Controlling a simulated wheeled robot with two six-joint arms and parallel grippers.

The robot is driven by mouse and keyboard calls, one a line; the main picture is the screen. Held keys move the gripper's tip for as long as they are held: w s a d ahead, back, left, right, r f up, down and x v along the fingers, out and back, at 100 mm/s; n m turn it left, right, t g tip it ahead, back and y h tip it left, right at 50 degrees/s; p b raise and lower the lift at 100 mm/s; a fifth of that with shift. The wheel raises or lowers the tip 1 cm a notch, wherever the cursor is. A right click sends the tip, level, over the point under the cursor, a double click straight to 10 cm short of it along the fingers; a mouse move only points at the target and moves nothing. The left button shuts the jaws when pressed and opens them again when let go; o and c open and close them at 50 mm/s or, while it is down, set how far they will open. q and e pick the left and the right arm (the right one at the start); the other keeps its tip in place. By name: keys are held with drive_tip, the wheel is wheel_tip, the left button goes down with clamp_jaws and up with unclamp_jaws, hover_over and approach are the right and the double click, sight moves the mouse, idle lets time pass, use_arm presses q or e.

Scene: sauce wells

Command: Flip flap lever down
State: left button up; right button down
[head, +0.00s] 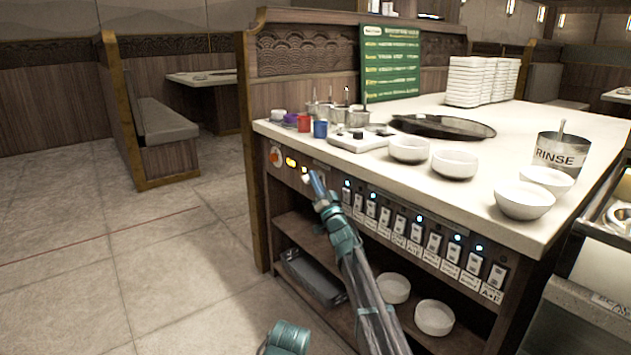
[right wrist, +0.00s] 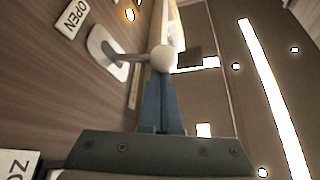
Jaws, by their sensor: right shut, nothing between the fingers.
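The flap lever is a grey rod with a pale round knob (right wrist: 163,58) on a white plate (right wrist: 100,45), fixed to the wood panel. An OPEN label (right wrist: 72,18) sits beside the plate. In the head view the lever's pale knob (head: 306,178) shows small on the counter front, just left of my right gripper (head: 318,184). The right gripper's blue fingers (right wrist: 161,88) are shut and empty. Their tips line up with the knob; I cannot tell whether they touch it.
A row of labelled switches (head: 415,230) runs right along the counter front. An orange round button (head: 275,157) and lit yellow indicators (head: 291,162) are to the left. White bowls (head: 408,149) and a dark round plate (head: 443,127) stand on the counter (head: 490,205). Floor at left is clear.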

use_arm(q)
wheel_tip(320, 180, down, 5)
drive_tip(key=b, duration=0.4)
drive_tip(key=shift+b, duration=0.3)
use_arm(e)
drive_tip(key=f+n+g+y, duration=0.1)
drive_tip(key=n+y, duration=0.1)
drive_tip(key=n, duration=0.1)
drive_tip(key=f+n+g+y, duration=0.1)
drive_tip(key=f+n+y, duration=0.1)
drive_tip(key=n, duration=0.1)
drive_tip(key=f+n+g+y, duration=0.1)
drive_tip(key=n+y, duration=0.1)
drive_tip(key=n, duration=0.1)
drive_tip(key=shift+s+a+f+n, duration=0.2)
drive_tip(key=shift+a+n, duration=0.1)
drive_tip(key=shift+n, duration=0.1)
use_arm(q)
drive_tip(key=shift+f, duration=0.15)
